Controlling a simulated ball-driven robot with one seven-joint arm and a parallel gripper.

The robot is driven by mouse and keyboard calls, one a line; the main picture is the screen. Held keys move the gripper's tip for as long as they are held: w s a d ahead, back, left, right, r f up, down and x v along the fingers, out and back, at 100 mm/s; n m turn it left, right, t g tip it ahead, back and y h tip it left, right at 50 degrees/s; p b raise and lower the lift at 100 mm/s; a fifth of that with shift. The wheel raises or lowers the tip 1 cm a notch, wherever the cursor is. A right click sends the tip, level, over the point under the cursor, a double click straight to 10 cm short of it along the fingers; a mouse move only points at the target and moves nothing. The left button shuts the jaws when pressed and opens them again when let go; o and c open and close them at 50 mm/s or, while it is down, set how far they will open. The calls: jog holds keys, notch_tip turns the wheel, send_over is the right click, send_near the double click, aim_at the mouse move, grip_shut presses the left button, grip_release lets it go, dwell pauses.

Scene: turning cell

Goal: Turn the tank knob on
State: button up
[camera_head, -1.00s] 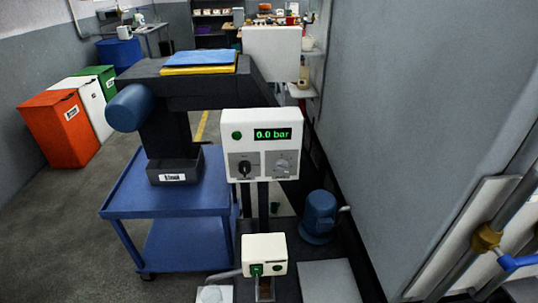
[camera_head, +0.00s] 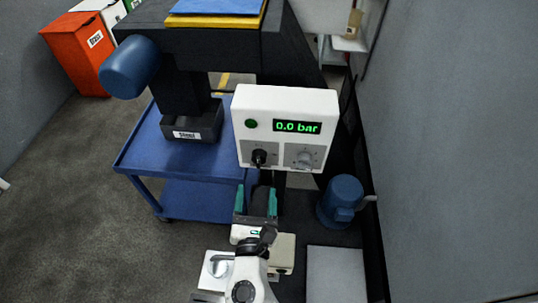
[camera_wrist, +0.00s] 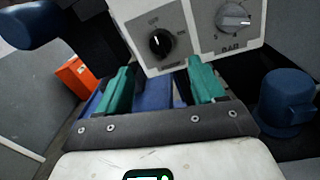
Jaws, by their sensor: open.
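A white control box (camera_head: 287,104) faces me, with a green "0.0 bar" display (camera_head: 297,127). Its lower left plate carries a black knob (camera_head: 259,157); this knob also shows in the wrist view (camera_wrist: 161,42), its white mark pointing up and left towards a small label. The knob to its right (camera_head: 305,159) is silver and has a "BAR" scale in the wrist view (camera_wrist: 233,17). The name "tank" is not readable on either. My gripper (camera_head: 256,194) is open and empty, just below and in front of the black knob. Its green fingers (camera_wrist: 160,68) are apart, not touching it.
A blue cart (camera_head: 150,150) with a black machine and blue motor (camera_head: 129,67) stands left. A blue pump (camera_head: 342,200) is at right near the wall. The left floor is clear.

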aim_at(259, 164)
jog(key=w, duration=0.9)
jog(key=shift+w+a, duration=0.1)
jog(key=shift+w, duration=0.25)
jog(key=shift+c, duration=0.3)
jog(key=c, duration=1)
